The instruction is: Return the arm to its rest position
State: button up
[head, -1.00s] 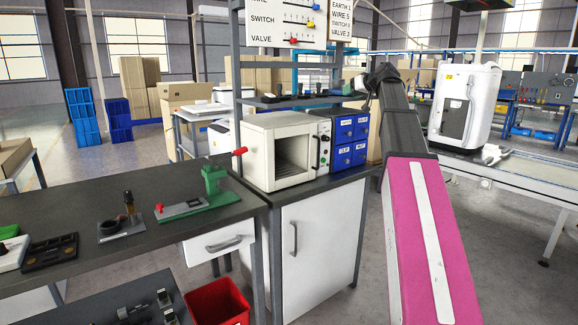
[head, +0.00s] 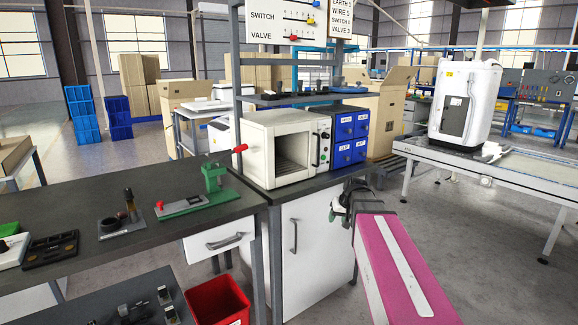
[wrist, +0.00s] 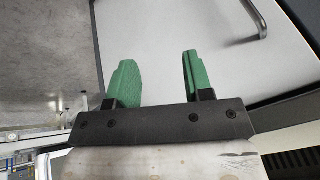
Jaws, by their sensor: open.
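My arm (head: 400,265), with a pink cover and a pale strip, reaches up from the bottom right of the head view. My gripper (wrist: 158,72) shows two green fingers set well apart in the wrist view, with nothing between them. In the head view its end is low, in front of the right side of the white cabinet (head: 308,235) and below the bench top. The wrist view shows a pale panel with a bar handle (wrist: 262,18) beyond the fingers. I cannot tell whether the gripper touches the cabinet.
A red bin (head: 217,302) is on the lower left. A conveyor (head: 480,163) with a white machine (head: 465,103) stands right. Grey floor between bench and conveyor is open.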

jog(key=s+f+g+h, duration=0.2)
jog(key=s+f+g, duration=0.1)
jog(key=s+f, duration=1.3)
jog(key=s, duration=0.2)
jog(key=shift+s+a+m+g+h, duration=0.25)
jog(key=shift+s+m+g+h, duration=0.1)
jog(key=shift+m+g+h, duration=0.05)
